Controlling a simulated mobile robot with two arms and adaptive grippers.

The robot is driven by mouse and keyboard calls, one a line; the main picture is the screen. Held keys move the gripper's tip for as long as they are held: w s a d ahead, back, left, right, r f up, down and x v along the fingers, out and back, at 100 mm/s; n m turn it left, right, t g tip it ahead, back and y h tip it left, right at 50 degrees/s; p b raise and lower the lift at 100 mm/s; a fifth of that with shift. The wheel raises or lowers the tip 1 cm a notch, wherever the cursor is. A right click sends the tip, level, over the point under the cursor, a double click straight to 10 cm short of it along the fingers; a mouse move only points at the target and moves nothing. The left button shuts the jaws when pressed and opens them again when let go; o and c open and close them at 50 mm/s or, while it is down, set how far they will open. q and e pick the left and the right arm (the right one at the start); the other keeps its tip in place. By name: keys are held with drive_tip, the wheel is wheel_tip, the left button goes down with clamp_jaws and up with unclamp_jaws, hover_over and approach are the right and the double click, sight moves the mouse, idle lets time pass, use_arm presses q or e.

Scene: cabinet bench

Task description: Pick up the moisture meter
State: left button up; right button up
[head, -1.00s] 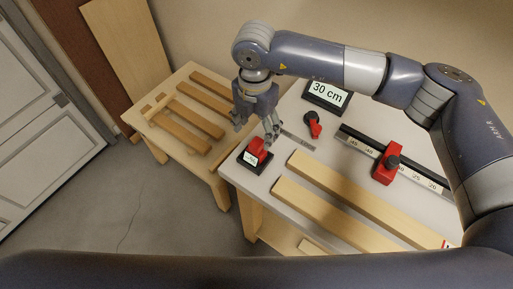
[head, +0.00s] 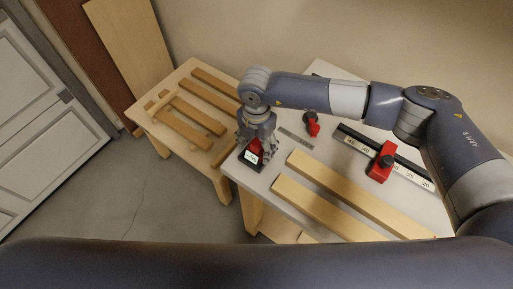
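The moisture meter, by its look the small red device (head: 256,145) with a pale screen or label at its front, is at the near left corner of the white-topped bench, on a dark base. My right gripper (head: 257,148) has come down over it from above, with fingers on both sides of the red body. The fingers hide part of it. I cannot tell whether they press on it or only surround it. It does not visibly stand clear of the bench. My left gripper is not in view.
Two long wooden strips (head: 330,210) lie right of the meter. A black rail with a scale and a red stop block (head: 380,168) lies behind them. A red and black clamp-like item (head: 311,124) and a small ruler (head: 296,138) are nearby. A wooden rack table (head: 185,110) adjoins at left.

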drive_tip(key=c, duration=0.8)
drive_tip(key=shift+c, duration=0.2)
drive_tip(key=shift+r, duration=0.1)
